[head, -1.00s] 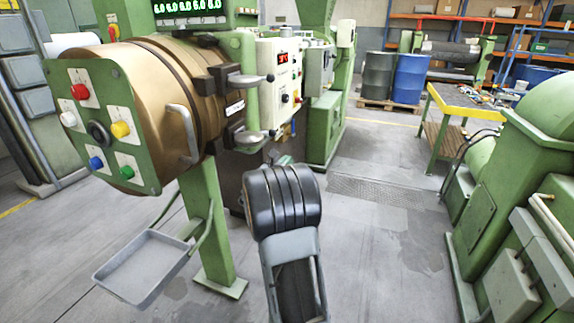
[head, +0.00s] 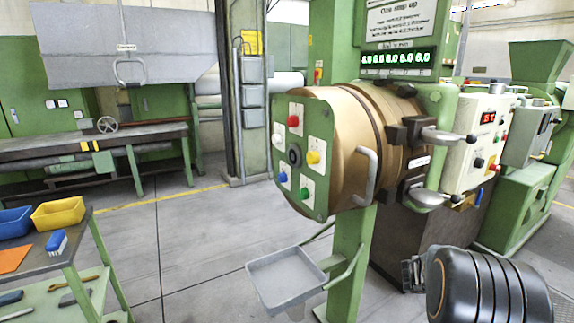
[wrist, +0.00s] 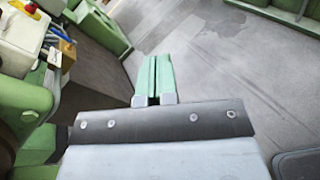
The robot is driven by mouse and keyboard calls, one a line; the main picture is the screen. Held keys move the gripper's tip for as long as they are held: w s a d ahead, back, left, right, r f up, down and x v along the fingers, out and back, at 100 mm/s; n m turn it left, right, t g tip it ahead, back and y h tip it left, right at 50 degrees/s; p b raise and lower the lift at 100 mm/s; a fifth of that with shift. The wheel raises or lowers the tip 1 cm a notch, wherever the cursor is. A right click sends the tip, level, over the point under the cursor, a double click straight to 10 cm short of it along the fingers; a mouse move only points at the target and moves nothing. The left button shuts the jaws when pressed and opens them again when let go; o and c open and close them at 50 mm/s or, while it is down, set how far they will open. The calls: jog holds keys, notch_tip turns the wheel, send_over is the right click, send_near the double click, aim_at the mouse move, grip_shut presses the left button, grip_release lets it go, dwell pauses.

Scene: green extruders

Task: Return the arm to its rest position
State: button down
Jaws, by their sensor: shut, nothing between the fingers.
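My gripper shows in the wrist view as two green fingers (wrist: 153,78) pressed together, with nothing between them. They point out over grey floor, close to the dark side of the machine base. In the head view my black arm link (head: 490,288) fills the lower right corner. The gripper's fingers cannot be made out there. The green extruder (head: 345,150) with its bronze barrel and coloured buttons stands to the left of and behind my arm.
A grey tray (head: 287,275) hangs under the extruder's front. At the left stands a cart with a yellow bin (head: 58,213), a blue bin (head: 15,222) and a brush (head: 57,242). A long bench (head: 95,140) is behind. Floor between cart and extruder is clear.

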jog(key=s+a+f+m+y+p, duration=0.15)
jog(key=s+a+m+y, duration=0.35)
jog(key=a, duration=0.5)
jog(key=s+a+m+y+p, duration=0.2)
jog(key=s+a+m+y, duration=0.1)
jog(key=a+m+y, duration=0.5)
jog(key=s+a+r+t+y+p, duration=0.1)
jog(key=a+r, duration=0.3)
jog(key=a, duration=0.5)
jog(key=s+a+r+t+y+p, duration=0.2)
jog(key=a+r, duration=0.2)
jog(key=a, duration=0.5)
jog(key=shift+r+t, duration=0.25)
jog(key=shift+t, duration=0.15)
jog(key=c, duration=1.9)
grip_release()
jog(key=shift+m, duration=0.3)
